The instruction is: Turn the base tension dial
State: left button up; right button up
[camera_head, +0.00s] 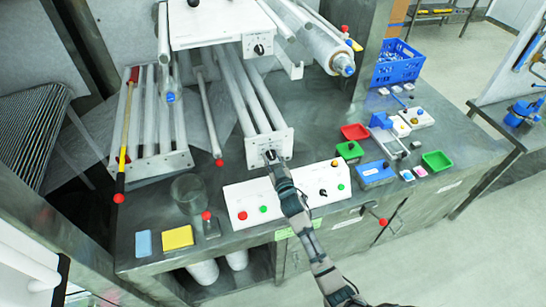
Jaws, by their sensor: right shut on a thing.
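The base unit's white end plate (252,147) stands at the middle of the bench, at the front end of several long rollers. My right gripper (271,157) reaches up from the bottom right to this plate. Its fingers are shut on the small dark dial there, which they mostly hide, so I cannot read its pointer. A similar black dial (258,49) sits on the upper white unit's plate, clear of the gripper. My left gripper is not in view.
A white control panel (300,190) with red and green buttons lies below my right arm. A glass beaker (188,192), yellow sponge (178,237) and blue sponge (143,243) are left. Red (355,132) and green trays (437,161) and a blue crate (398,66) are right.

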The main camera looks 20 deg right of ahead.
jog(key=n+p, duration=0.1)
jog(key=n, duration=0.2)
jog(key=shift+r+n, duration=0.15)
jog(key=shift+n, duration=0.15)
jog(key=shift+a+n+p, duration=0.1)
jog(key=shift+n+p, duration=0.5)
jog(key=shift+n, duration=0.8)
jog(key=o, duration=0.9)
jog(key=shift+c, duration=0.2)
jog(key=shift+o, duration=1.4)
jog(key=shift+w+f, duration=0.1)
jog(key=shift+f, duration=0.1)
jog(key=shift+s, duration=0.2)
jog(key=s, duration=1.1)
jog(key=shift+s, duration=0.3)
